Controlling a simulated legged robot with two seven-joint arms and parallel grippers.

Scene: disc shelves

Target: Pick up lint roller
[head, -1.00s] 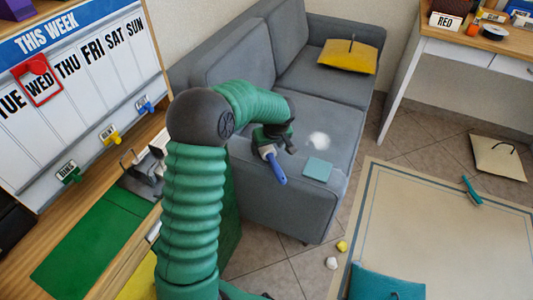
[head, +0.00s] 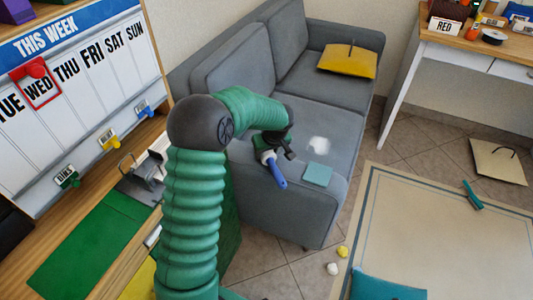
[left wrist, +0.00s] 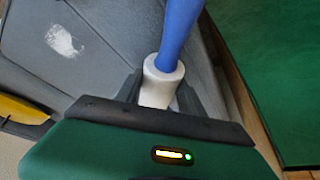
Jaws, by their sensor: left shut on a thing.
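The lint roller has a blue handle and a white roll. In the head view its blue handle (head: 278,178) hangs below my left gripper (head: 277,150), above the near arm of the grey sofa. In the left wrist view the white roll (left wrist: 163,80) sits between the two dark fingers of my left gripper (left wrist: 160,97), which is shut on it. The blue handle (left wrist: 180,35) points away from the gripper. Part of the roll is hidden behind the gripper. My right gripper is not in view.
The grey sofa (head: 285,205) has a white patch (head: 318,146), a teal square (head: 317,174) and a yellow cushion (head: 347,60) on it. A board of weekdays (head: 80,90) and a wooden counter (head: 60,240) stand at left. Small yellow and white lumps lie on the floor.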

